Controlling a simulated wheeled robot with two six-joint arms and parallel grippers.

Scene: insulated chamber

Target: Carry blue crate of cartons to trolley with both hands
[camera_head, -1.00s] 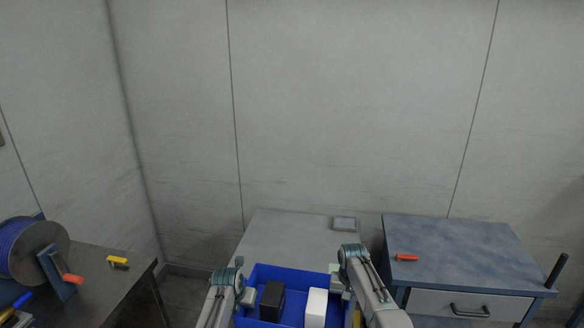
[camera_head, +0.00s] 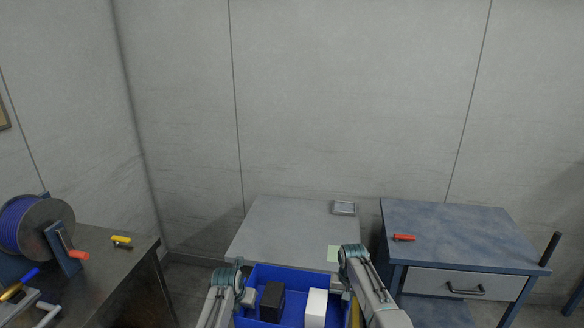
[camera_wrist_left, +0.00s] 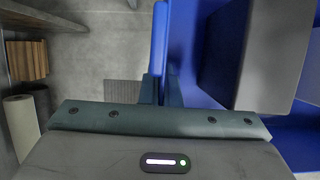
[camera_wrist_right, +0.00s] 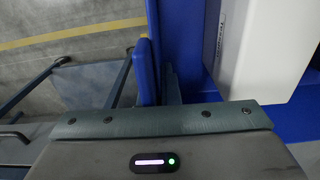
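The blue crate (camera_head: 290,270) is at the bottom of the head view, between my two arms, its near part cut off by the frame. It holds a black carton (camera_head: 271,300) and a white carton (camera_head: 316,306). My left gripper (camera_wrist_left: 160,88) is shut on the crate's left wall; the blue wall runs between its fingers. My right gripper (camera_wrist_right: 156,85) is shut on the right wall in the same way. The blue-grey unit with a drawer and a dark upright handle, seemingly the trolley (camera_head: 450,225), stands at the right. A red-handled item (camera_head: 404,238) lies on its top.
A light grey table (camera_head: 290,225) stands beyond the crate, with a small grey box (camera_head: 344,208) and a pale green patch (camera_head: 333,254). A dark workbench (camera_head: 110,268) at the left holds a blue cable reel (camera_head: 30,225). A narrow gap separates table and trolley.

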